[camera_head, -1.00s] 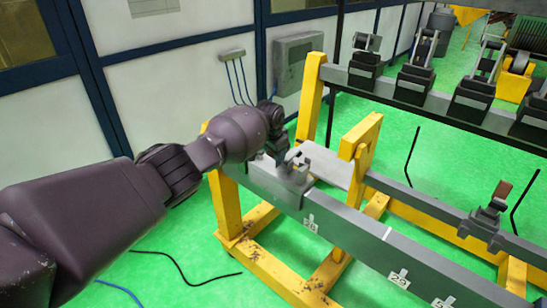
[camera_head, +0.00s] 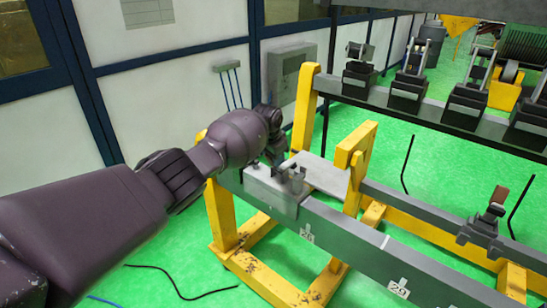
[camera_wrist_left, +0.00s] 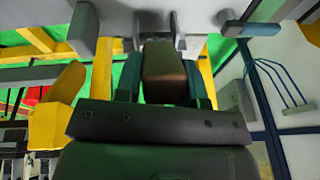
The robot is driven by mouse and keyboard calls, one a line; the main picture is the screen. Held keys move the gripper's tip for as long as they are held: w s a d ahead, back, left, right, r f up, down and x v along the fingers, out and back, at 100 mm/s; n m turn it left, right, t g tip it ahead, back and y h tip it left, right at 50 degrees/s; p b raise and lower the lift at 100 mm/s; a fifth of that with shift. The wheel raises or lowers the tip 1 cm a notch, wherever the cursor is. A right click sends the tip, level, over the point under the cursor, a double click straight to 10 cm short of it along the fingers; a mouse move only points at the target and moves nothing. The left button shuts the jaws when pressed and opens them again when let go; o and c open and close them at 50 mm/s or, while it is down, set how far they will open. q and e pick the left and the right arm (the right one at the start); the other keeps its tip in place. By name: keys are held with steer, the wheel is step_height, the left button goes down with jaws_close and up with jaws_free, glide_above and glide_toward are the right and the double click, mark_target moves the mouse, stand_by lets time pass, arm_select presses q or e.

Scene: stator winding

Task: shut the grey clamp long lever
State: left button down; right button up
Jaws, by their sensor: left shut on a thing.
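The grey clamp (camera_head: 272,192) sits on the near grey beam at its left end. My left gripper (camera_head: 278,158) is at the top of the clamp, with my arm coming in from the left. In the left wrist view, a brown block (camera_wrist_left: 164,75), which looks like the lever's handle, lies between the two dark fingers of my left gripper (camera_wrist_left: 163,88). The gripper is shut on it. Most of the lever is hidden by my gripper in the head view, so its exact angle cannot be told. My right gripper is not in view.
The near beam (camera_head: 345,247) rests on a yellow frame (camera_head: 225,215). A second clamp (camera_head: 483,226) with a raised brown-tipped lever stands on another beam at right. Several dark clamps (camera_head: 408,88) line the rear rail. A grey wall box (camera_head: 290,72) is behind my gripper.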

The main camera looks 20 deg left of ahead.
arm_select(q)
steer(key=c, duration=1.1)
jaws_free()
steer(key=shift+w+r, duration=0.15)
steer(key=shift+r, duration=0.05)
steer(key=o, duration=0.3)
steer(key=shift+f, duration=0.15)
steer(key=shift+o, duration=0.2)
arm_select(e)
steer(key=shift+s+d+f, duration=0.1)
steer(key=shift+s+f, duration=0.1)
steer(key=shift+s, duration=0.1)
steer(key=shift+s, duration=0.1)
arm_select(q)
steer(key=shift+r, duration=0.5)
steer(key=p+v, duration=0.2)
steer(key=v, duration=0.6)
steer(key=shift+s+r, duration=0.15)
steer(key=shift+s, duration=0.1)
steer(key=shift+s+r, duration=0.25)
steer(key=shift+r, duration=0.45)
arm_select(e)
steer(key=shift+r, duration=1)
